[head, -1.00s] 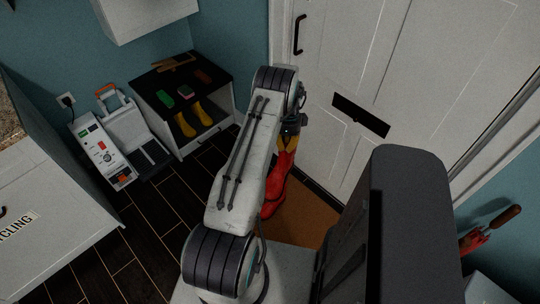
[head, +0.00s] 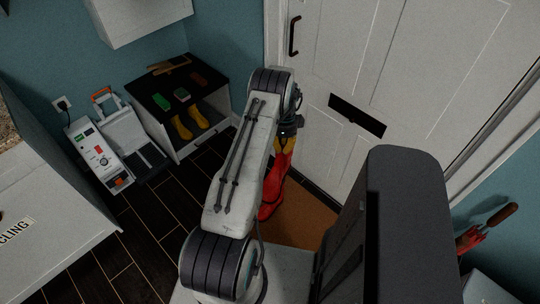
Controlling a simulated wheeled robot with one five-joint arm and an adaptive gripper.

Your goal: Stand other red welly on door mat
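Red welly rubber (head: 277,176) shows below the end of my arm, above or on the brown door mat (head: 308,220) in front of the white door. Its shaft is upright or slightly tilted, with a yellow part at the top. My arm hides its left side, so I cannot tell if this is one welly or two, or whether the sole touches the mat. My gripper (head: 288,134) is at the top of the red welly. Its fingers are mostly hidden and too small to tell whether they are shut on the welly.
A low bench (head: 180,92) at the back left holds small items on top and yellow wellies (head: 190,122) below. A white and grey machine (head: 112,150) stands beside it. A white cabinet (head: 50,225) is at the left. Dark floor between is clear.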

